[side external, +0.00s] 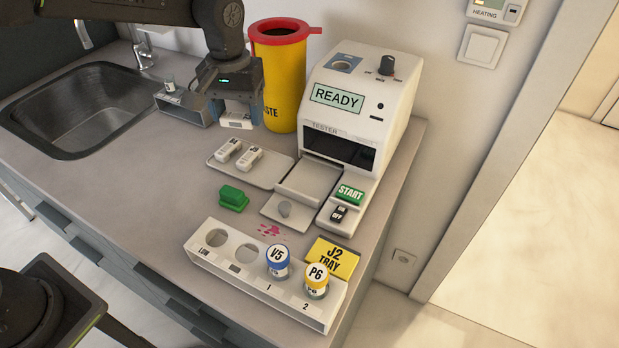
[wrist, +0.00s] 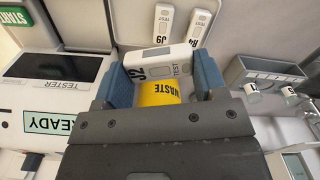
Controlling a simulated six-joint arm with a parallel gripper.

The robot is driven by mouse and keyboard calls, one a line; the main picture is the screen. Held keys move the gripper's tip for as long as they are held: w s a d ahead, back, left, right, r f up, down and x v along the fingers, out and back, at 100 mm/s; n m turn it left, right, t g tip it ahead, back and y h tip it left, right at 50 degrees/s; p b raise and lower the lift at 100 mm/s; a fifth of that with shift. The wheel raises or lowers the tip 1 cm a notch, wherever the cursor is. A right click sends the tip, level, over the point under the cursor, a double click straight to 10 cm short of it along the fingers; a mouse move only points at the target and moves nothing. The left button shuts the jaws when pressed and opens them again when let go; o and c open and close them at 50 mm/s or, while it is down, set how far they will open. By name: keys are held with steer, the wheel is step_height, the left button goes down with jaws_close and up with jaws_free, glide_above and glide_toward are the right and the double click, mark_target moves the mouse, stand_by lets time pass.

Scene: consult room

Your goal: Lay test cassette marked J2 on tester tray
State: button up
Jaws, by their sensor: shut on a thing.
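My gripper (side external: 238,108) is shut on a white test cassette (side external: 236,122), raised above the counter in front of the yellow bin. In the wrist view the cassette (wrist: 160,64) reads J2 and TEST and lies across between the two blue fingers (wrist: 163,80). The white tester (side external: 362,95) shows READY. Its tester tray (side external: 311,180) extends from the slot at the front and looks empty. The gripper is to the left of the tray and apart from it.
A shallow tray (side external: 270,178) holds two other cassettes, marked J9 (wrist: 162,28) and probably A4 (wrist: 198,27). A green block (side external: 233,198), a pink spill (side external: 270,230), a yellow J2 TRAY card (side external: 333,258) and a white vial rack (side external: 222,264) lie nearer. The yellow waste bin (side external: 280,85) stands behind.

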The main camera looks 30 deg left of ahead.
steer(key=d+m, duration=0.1)
steer(key=m, duration=0.2)
steer(key=shift+d, duration=0.35)
glide_above(304, 189)
step_height(304, 189, down, 7)
steer(key=shift+r, duration=0.1)
steer(key=shift+f, duration=2)
steer(key=shift+f, duration=0.2)
steer(key=o, duration=0.9)
step_height(304, 189, up, 12)
steer(key=shift+r, duration=0.2)
